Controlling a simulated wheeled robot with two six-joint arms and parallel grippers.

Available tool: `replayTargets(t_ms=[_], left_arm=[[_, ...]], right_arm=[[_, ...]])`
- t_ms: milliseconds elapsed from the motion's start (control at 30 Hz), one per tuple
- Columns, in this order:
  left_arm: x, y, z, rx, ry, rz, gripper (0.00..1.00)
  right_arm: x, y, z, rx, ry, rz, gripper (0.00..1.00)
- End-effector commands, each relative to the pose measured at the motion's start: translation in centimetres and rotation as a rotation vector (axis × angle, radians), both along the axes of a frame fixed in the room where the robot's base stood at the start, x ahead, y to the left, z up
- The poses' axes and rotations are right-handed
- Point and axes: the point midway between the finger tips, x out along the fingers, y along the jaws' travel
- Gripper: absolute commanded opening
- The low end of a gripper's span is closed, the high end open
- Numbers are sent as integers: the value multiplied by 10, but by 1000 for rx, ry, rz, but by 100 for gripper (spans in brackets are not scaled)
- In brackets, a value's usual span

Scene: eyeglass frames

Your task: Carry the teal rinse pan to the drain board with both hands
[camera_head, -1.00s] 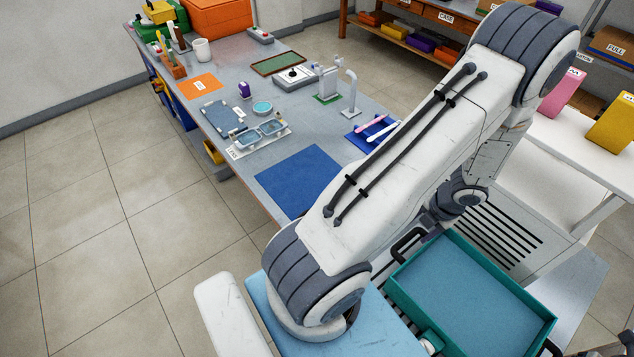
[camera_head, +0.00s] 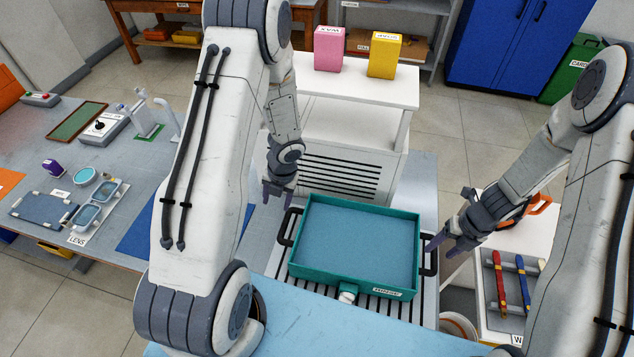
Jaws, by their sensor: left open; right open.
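The teal rinse pan (camera_head: 408,285) sits level in the middle of the head view, with a light blue surface inside. It has a black handle on each side and a white spout and label at the front. My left gripper (camera_head: 276,197) is open and empty, above and behind the left handle (camera_head: 287,228). My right gripper (camera_head: 436,245) is open with its fingers close to the right handle (camera_head: 429,262); I cannot tell whether they touch. Dark slats also show under the pan's front.
A white stand (camera_head: 345,88) holds a pink box (camera_head: 328,49) and a yellow box (camera_head: 384,55) at the back. A grey table (camera_head: 120,160) with lens trays stands left. A tray with red and blue tools (camera_head: 500,285) lies right. Bare grey surface (camera_head: 425,180) shows behind the pan's right.

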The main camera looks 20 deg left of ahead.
Motion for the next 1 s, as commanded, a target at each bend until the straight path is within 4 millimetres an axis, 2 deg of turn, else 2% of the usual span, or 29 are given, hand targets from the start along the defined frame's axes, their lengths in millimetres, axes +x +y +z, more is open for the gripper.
replayTargets(t_ms=[367,1000], left_arm=[[0,0,2,0,0,-1,60],[0,0,34,0,0,-1,60]], right_arm=[[0,0,2,0,0,0,60],[0,-5,29,0,0,-1,60]])
